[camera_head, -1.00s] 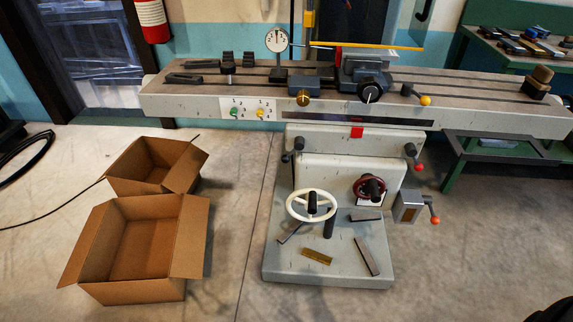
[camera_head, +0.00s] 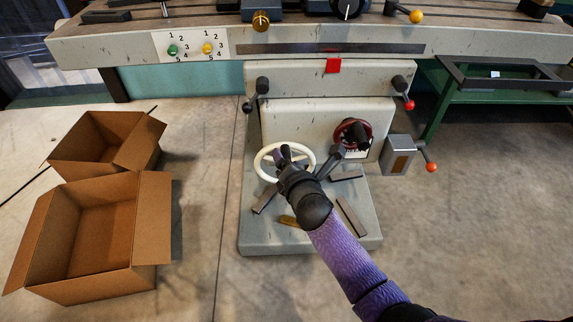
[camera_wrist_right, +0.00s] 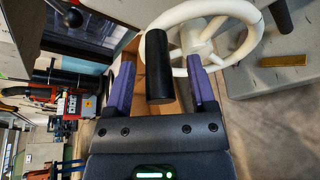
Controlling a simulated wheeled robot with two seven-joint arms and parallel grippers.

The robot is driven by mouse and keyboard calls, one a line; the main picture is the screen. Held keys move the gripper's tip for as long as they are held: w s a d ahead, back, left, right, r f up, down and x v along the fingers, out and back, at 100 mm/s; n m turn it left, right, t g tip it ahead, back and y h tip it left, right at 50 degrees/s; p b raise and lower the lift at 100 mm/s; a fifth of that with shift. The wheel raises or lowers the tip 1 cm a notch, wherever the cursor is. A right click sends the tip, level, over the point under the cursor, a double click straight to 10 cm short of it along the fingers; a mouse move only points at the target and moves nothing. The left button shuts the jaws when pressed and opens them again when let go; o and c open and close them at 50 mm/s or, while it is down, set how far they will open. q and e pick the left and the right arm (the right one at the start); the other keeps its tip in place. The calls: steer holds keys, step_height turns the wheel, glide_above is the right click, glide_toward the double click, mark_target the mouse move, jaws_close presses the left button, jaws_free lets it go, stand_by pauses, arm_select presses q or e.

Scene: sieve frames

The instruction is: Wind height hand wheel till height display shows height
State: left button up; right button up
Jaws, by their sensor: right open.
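The white hand wheel (camera_head: 262,170) is on the front of the machine, low down, partly covered by my right gripper. A smaller dark red hand wheel (camera_head: 352,134) with a black handle sits to its right. My right gripper (camera_head: 302,168) is open at the white wheel. In the right wrist view, the white wheel's rim (camera_wrist_right: 222,8) is just ahead, and a black cylindrical handle (camera_wrist_right: 158,68) stands between the open fingers (camera_wrist_right: 161,85), with gaps visible on both sides. No height display is readable now. My left gripper is out of view.
A knob plate (camera_head: 190,46) with numbers is on the table's front. Ball-tipped levers (camera_head: 408,104) and a grey box with an orange knob (camera_head: 430,168) flank the column. Loose bars (camera_head: 352,216) lie on the base. Two open cardboard boxes (camera_head: 152,215) stand left on the floor.

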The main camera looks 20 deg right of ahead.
steer(key=shift+w+f, duration=0.15)
steer(key=shift+w, duration=0.4)
jaws_close()
stand_by(0.7)
stand_by(0.4)
